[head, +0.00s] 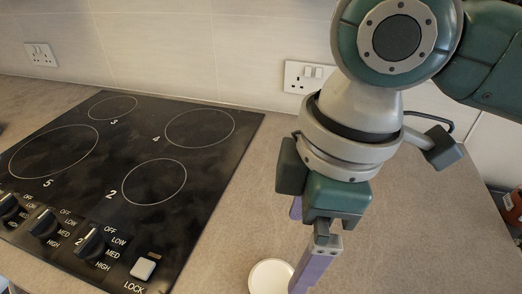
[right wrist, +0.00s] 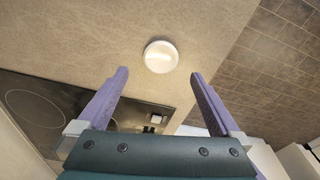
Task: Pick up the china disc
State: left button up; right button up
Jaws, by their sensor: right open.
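The china disc (head: 270,277) is a round white plate-like piece lying on the beige countertop near the bottom of the head view. In the right wrist view the disc (right wrist: 160,57) lies ahead of the fingertips, roughly centred between them. My right gripper (head: 298,250) is open and empty, pointing down beside the disc, with one purple finger overlapping its right edge in the head view. In the right wrist view both purple fingers of the gripper (right wrist: 158,76) are spread apart. Whether a finger touches the disc cannot be told. My left gripper is out of view.
A black hob (head: 130,165) with knobs is set in the counter left of the disc. Sockets (head: 308,76) are on the tiled wall behind. The counter (head: 430,220) right of my gripper is clear. Brown floor tiles (right wrist: 270,70) show beyond the counter's edge.

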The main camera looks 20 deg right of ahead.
send_over(274, 280)
jog(key=d, duration=0.1)
jog(key=f, duration=0.4)
jog(key=shift+s+f, duration=0.2)
jog(key=shift+s, duration=0.15)
jog(key=f, duration=0.3)
jog(key=a+f+b, duration=0.1)
jog(key=shift+w+f, duration=0.25)
jog(key=shift+d+f, duration=0.1)
jog(key=shift+f, duration=0.25)
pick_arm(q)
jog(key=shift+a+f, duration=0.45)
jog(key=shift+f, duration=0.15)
pick_arm(e)
jog(key=shift+c, duration=0.2)
jog(key=shift+c, duration=1.4)
jog(key=c, duration=0.8)
jog(key=shift+c, duration=0.2)
jog(key=shift+r, duration=0.15)
